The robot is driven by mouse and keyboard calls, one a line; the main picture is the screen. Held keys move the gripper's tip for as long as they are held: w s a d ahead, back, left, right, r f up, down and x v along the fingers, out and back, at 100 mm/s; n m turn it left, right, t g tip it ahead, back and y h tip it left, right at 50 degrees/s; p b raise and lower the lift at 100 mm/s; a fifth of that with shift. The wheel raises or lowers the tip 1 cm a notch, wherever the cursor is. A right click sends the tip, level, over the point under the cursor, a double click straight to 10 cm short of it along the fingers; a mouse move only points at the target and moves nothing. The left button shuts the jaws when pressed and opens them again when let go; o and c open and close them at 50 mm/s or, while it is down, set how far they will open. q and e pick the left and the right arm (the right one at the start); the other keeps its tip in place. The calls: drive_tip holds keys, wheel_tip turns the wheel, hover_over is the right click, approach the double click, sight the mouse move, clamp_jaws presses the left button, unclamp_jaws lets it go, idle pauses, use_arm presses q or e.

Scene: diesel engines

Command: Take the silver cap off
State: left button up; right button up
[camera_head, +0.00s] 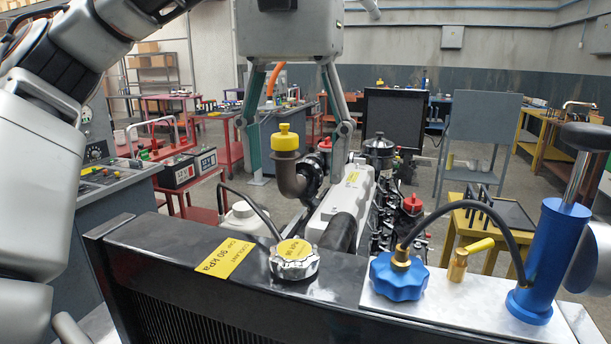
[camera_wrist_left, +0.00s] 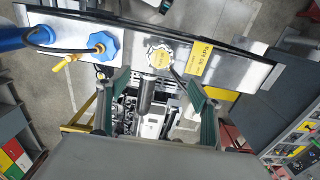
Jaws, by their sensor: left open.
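The silver cap (camera_head: 293,264), ribbed with a yellow label on top, sits on the black top of the radiator (camera_head: 150,243). It also shows in the left wrist view (camera_wrist_left: 159,56), beyond the fingers and roughly between their lines. My left gripper (camera_head: 292,126) is open and empty, with its fingers pointing down. It hangs above and behind the cap in the head view, clear of it and over the engine. In the left wrist view its two green-grey fingers (camera_wrist_left: 150,92) are spread wide. My right gripper does not show.
A blue cap (camera_head: 399,279) with a hose stands right of the silver cap, beside a brass valve (camera_head: 459,264) and a blue hand pump (camera_head: 548,255). A yellow-capped filler neck (camera_head: 286,140) rises from the engine (camera_head: 345,190) behind. The space just above the silver cap looks clear.

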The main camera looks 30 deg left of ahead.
sight(294, 249)
use_arm(q)
drive_tip(key=shift+s+f, duration=0.1)
drive_tip(key=shift+f, duration=5.2)
drive_tip(key=shift+f, duration=0.1)
drive_tip(key=c, duration=1.6)
